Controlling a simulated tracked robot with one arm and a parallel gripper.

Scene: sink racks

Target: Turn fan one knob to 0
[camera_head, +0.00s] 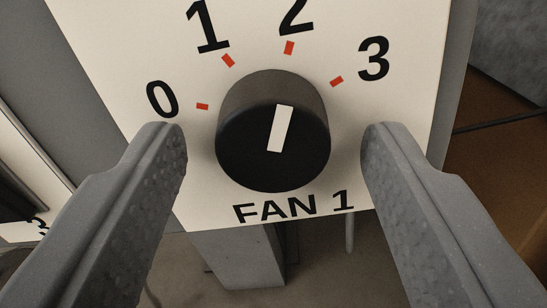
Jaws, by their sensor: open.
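The black round fan one knob (248,160) sits on a white panel (215,205) with "FAN 1" printed below it. Marks 0, 1, 2 and 3 run in an arc above it, each with a red tick. The knob's white pointer line (281,128) leans slightly right of upright and points toward the tick at 2. The 0 mark (162,99) is at the knob's left. My gripper (273,145) is open, with one grey finger on each side of the knob. Gaps show between both fingers and the knob, so neither appears to touch it.
Part of another white panel (20,185) with a dark shape shows at the left edge. A grey post (240,258) stands below the panel. A brown surface (500,150) and a dark thin bar lie to the right.

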